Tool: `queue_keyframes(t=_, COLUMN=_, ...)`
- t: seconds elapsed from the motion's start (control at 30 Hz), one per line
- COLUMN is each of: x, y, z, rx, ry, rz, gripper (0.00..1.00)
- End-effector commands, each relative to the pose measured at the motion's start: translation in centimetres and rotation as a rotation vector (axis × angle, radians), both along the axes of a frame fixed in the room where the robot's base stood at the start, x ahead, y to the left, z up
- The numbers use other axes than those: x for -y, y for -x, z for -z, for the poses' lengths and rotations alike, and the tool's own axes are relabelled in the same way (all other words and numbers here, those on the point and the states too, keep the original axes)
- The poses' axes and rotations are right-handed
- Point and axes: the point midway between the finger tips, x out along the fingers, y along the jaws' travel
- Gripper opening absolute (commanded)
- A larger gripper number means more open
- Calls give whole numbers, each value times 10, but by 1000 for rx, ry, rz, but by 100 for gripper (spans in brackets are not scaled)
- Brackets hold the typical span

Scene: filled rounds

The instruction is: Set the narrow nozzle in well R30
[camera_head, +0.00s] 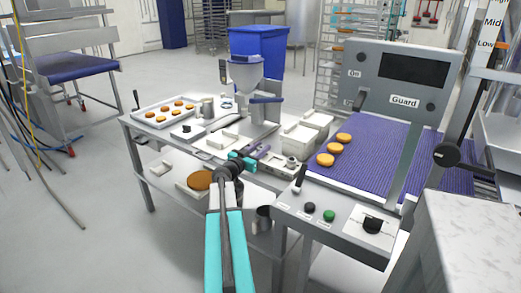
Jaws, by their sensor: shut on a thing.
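My gripper (246,158) is at the end of the teal arm, over the front edge of the worktable (135,122). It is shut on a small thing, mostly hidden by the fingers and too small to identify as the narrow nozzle. A purple-grey part (260,151) shows just beyond the fingertips; I cannot tell whether they touch it. A pale block with a round metal piece (291,163) sits to the right of the gripper. No R30 label is readable, so I cannot tell which spot is that well.
A depositor with a grey hopper (246,74) stands behind my gripper. A tray of filled rounds (166,112) is at the left, pale bins (303,133) at the right. A purple conveyor (365,150) carries rounds (334,148) beside a guard panel (400,75) and control box (335,220).

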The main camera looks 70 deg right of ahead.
Motion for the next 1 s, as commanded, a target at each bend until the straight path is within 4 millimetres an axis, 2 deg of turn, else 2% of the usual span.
queue_keyframes(t=0.2, x=0, y=0, z=3, rx=0, ry=0, rz=0, gripper=6)
queue_keyframes(t=0.23, x=0, y=0, z=3, rx=1, ry=0, rz=0, gripper=31)
queue_keyframes(t=0.33, x=0, y=0, z=2, rx=0, ry=0, rz=0, gripper=48)
queue_keyframes(t=0.9, x=0, y=0, z=-2, rx=-1, ry=0, rz=0, gripper=48)
queue_keyframes(t=1.0, x=-9, y=-2, z=0, rx=0, ry=0, rz=-1, gripper=48)
